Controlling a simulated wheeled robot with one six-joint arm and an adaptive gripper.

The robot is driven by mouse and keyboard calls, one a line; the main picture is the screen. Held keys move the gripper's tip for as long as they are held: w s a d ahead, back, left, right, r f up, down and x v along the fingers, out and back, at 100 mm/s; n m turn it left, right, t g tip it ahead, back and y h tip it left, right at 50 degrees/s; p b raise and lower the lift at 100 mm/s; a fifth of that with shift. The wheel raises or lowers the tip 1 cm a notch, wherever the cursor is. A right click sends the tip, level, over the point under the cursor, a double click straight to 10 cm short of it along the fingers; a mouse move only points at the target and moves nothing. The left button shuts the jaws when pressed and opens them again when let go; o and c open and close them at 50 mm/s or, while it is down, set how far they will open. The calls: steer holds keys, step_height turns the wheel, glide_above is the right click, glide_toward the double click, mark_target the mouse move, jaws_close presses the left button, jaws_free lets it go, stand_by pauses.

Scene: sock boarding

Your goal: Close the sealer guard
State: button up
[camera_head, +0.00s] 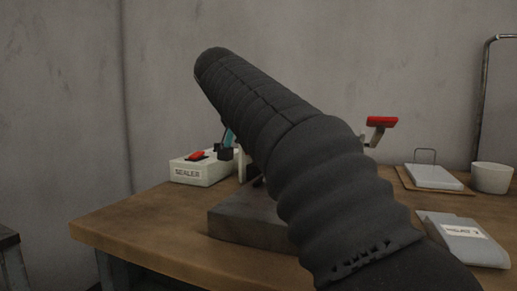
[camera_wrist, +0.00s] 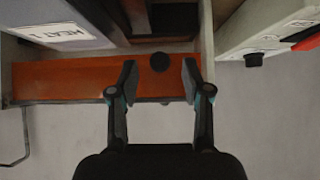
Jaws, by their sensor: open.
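The white sealer box (camera_head: 203,172), marked "SEALER" with a red switch on top, stands at the back left of the table in the head view. It also shows at the upper right of the wrist view (camera_wrist: 245,35). An orange-red panel (camera_wrist: 65,80) crosses the wrist view and looks like the guard. A round black knob (camera_wrist: 159,62) is on it. My gripper (camera_wrist: 160,76) is open, its two fingers on either side of the knob. I cannot tell whether they touch it. In the head view my dark arm hides most of the sealer's middle.
A grey block (camera_head: 240,225) sits on the wooden table (camera_head: 135,222) under my arm. A red-topped lever (camera_head: 382,122) rises behind. A white pot (camera_head: 491,178), a board with a pale slab (camera_head: 433,177) and a labelled grey packet (camera_head: 464,238) lie at right. The table's front left is clear.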

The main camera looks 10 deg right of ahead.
steer(key=v, duration=1)
steer(key=shift+s+a, duration=0.1)
steer(key=shift+s, duration=0.05)
